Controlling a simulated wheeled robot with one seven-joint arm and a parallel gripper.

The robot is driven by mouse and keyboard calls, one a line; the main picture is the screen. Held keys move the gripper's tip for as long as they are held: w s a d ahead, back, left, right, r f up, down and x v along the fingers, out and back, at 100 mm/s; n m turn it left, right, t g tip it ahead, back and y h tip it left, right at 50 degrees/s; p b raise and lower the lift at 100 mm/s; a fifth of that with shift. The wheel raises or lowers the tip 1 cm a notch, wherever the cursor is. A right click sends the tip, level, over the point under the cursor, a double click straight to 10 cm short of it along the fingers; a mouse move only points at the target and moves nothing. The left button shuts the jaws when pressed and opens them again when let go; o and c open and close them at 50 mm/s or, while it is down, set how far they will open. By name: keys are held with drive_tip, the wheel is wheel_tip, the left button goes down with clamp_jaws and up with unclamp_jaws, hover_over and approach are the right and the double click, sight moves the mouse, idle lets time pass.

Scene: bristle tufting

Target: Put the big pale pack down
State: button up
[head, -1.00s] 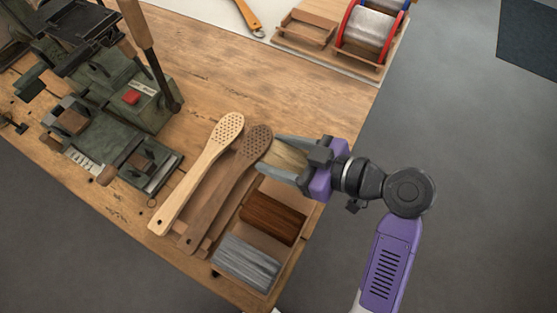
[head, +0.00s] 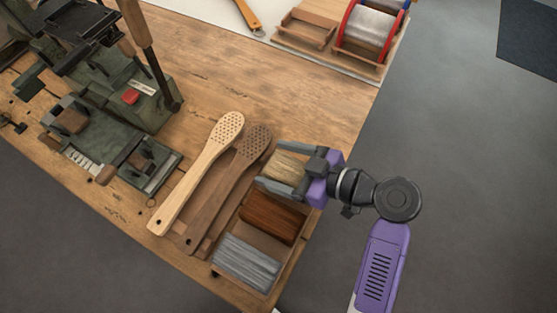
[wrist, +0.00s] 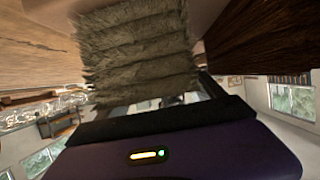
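The big pale pack (head: 287,167) is a bundle of straw-coloured bristles. In the head view it lies between the two grey fingers of my gripper (head: 283,169), at the top end of the wooden tray (head: 266,238). The fingers lie along its two sides and look shut on it. In the wrist view the pale pack (wrist: 138,55) fills the upper middle, right in front of my gripper's dark palm. Its underside is hidden, so I cannot tell whether it touches the tray floor.
A reddish-brown pack (head: 272,218) and a grey pack (head: 246,262) lie in the tray. A pale brush (head: 205,165) and a darker brush (head: 232,185) lie left of it. A green machine (head: 120,140) stands further left. The bench above the tray is clear.

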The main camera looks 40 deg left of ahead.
drive_tip(key=shift+r, duration=0.25)
drive_tip(key=v, duration=1.2)
drive_tip(key=shift+f, duration=0.15)
